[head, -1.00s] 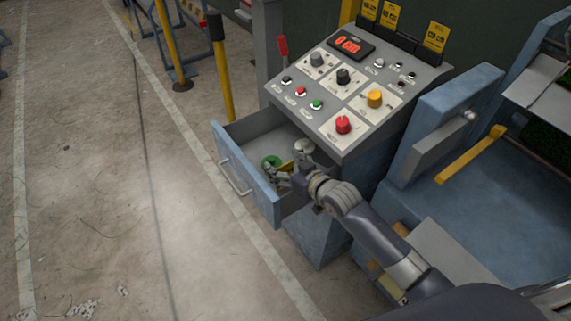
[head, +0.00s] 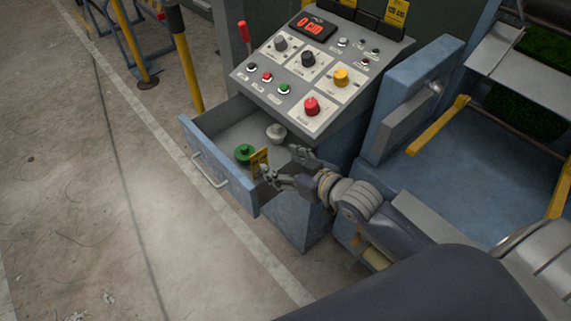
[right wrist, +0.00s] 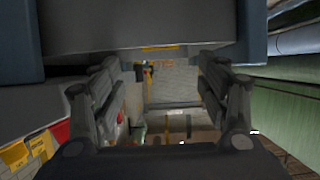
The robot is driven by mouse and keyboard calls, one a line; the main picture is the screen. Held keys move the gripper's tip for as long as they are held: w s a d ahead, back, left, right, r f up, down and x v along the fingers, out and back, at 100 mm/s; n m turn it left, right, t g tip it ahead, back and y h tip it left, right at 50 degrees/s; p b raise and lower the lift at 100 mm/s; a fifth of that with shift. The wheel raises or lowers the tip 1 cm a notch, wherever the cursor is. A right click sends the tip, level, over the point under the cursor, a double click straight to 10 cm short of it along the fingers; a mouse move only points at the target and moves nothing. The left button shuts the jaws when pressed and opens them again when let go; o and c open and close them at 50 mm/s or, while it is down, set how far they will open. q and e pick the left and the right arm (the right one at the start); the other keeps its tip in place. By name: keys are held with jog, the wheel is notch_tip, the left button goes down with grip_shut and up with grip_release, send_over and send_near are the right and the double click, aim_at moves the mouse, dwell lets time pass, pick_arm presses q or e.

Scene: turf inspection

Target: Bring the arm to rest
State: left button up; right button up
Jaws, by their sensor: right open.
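My right gripper (head: 280,166) is open and empty, at the front right corner of the open blue drawer (head: 222,178). Its two fingers are spread, and they also show apart in the right wrist view (right wrist: 158,66). My right arm reaches in from the lower right. In the drawer are a green round piece (head: 244,153), a grey round piece (head: 276,133) and a yellow tag (head: 260,161) close to the fingers. I cannot tell whether a finger touches the tag or the drawer's wall. My left gripper is not in view.
A control panel (head: 318,68) with knobs and buttons stands above the drawer. A blue machine with a yellow bar (head: 438,126) is at the right. A yellow post (head: 188,72) stands behind the drawer.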

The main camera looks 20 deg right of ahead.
jog(key=shift+s+d+r, duration=0.1)
jog(key=shift+s+r, duration=0.05)
jog(key=shift+s, duration=0.15)
dwell(0.4)
jog(key=s+d+f+m+g+h, duration=0.15)
jog(key=s+f+g, duration=0.3)
jog(key=s, duration=0.75)
jog(key=s+f+m+g+h, duration=0.1)
jog(key=s+f+g+h, duration=0.3)
jog(key=s, duration=0.7)
notch_tip(320, 180, down, 28)
jog(key=s+g+y, duration=0.1)
jog(key=s+g, duration=0.1)
jog(key=s, duration=0.1)
jog(key=s+d+f+g, duration=0.1)
jog(key=s+d+f, duration=0.2)
jog(key=s+f, duration=1.1)
jog(key=shift+s+f+n, duration=0.3)
jog(key=shift+s+n, duration=0.15)
jog(key=shift+s, duration=0.45)
jog(key=shift+d, duration=0.1)
